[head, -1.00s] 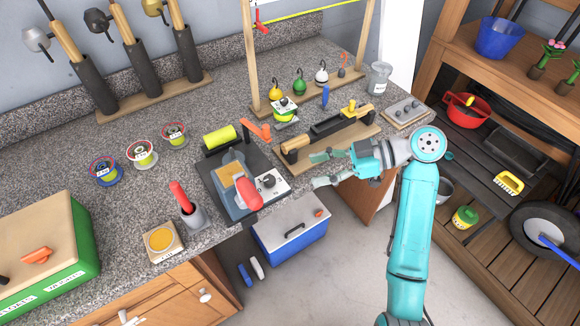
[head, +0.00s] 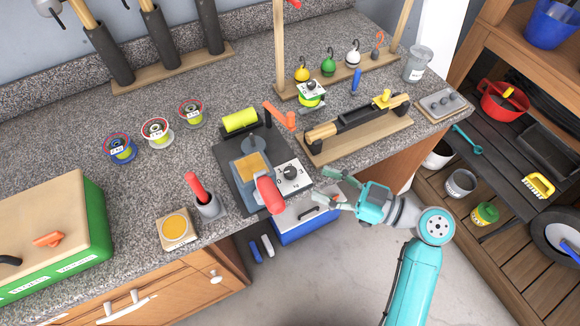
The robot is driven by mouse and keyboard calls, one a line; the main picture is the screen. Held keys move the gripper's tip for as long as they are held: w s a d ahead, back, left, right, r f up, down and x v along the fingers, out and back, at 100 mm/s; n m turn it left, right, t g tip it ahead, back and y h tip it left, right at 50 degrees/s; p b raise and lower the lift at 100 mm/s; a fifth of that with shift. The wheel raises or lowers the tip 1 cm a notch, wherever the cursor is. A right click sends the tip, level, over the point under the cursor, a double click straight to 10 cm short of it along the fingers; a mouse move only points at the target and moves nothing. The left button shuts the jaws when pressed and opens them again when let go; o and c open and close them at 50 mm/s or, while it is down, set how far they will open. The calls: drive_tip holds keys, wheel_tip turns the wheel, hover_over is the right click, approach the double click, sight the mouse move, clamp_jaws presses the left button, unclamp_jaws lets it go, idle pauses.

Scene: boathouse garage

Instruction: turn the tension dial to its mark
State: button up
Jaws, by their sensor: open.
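The tension dial (head: 290,173) is a black knob on a white plate with small markings, on the front right of a dark machine base (head: 232,170) on the granite counter. A red-handled lever (head: 269,194) stands just left of and in front of the dial. My gripper (head: 325,192) is open and empty, right of the dial and apart from it, near the counter's front edge. Its fingers point left toward the dial.
An orange crank (head: 279,117) and a yellow-green spool (head: 239,121) sit at the machine's back. A wooden stand with a black bar (head: 357,131) lies right. A red-handled tool in a grey cup (head: 207,199) stands left. A blue cooler (head: 306,227) is below the counter edge.

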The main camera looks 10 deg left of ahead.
sight(296, 173)
drive_tip(key=x, duration=0.8)
drive_tip(key=shift+a+f, duration=0.1)
drive_tip(key=shift+a, duration=0.3)
clamp_jaws()
